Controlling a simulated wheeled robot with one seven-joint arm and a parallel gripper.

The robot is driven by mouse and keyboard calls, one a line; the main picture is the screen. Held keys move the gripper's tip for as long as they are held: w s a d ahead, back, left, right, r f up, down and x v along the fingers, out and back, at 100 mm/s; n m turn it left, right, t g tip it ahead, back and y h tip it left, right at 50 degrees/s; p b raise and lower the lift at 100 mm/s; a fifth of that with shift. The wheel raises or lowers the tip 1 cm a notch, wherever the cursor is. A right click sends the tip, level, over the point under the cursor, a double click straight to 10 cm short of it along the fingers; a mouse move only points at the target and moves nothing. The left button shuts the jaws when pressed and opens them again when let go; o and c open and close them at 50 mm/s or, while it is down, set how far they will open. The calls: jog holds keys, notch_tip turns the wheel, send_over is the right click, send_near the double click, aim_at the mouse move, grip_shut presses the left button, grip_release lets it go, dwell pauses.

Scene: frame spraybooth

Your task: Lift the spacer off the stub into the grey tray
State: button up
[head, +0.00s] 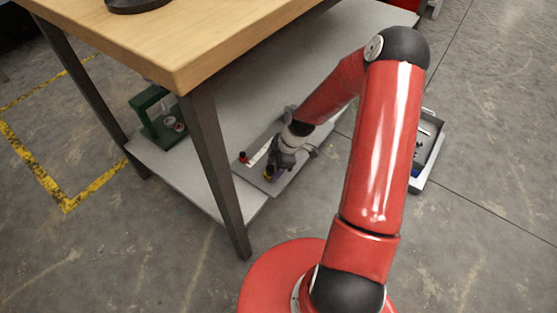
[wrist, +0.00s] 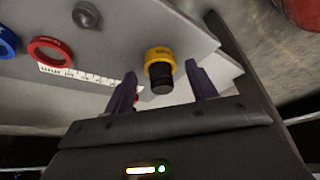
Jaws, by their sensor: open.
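A yellow ring, which looks like the spacer (wrist: 158,54), sits around a black stub (wrist: 161,78) on a grey board (head: 243,174). The yellow also shows in the head view as a small patch (head: 268,173) beside my gripper (head: 273,168). In the wrist view my gripper (wrist: 160,70) is open, with one purple finger on each side of the stub and spacer. A gap shows on both sides. The grey tray (head: 419,186) is on the right in the head view, partly hidden by my arm, with dark pieces and something blue in it.
A red ring (wrist: 50,51), a blue ring (wrist: 6,41), a grey knob (wrist: 87,14) and a white scale strip (wrist: 76,74) are on the board. A wooden table top (head: 190,35) overhangs the shelf, with a dark leg (head: 212,165). A green fixture (head: 155,115) stands left.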

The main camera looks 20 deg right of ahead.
jog(key=shift+x, duration=0.75)
jog(key=c, duration=1.1)
jog(key=shift+o, duration=0.2)
jog(key=shift+r, duration=0.1)
jog(key=shift+r+p, duration=2.1)
jog(key=shift+r, duration=1.1)
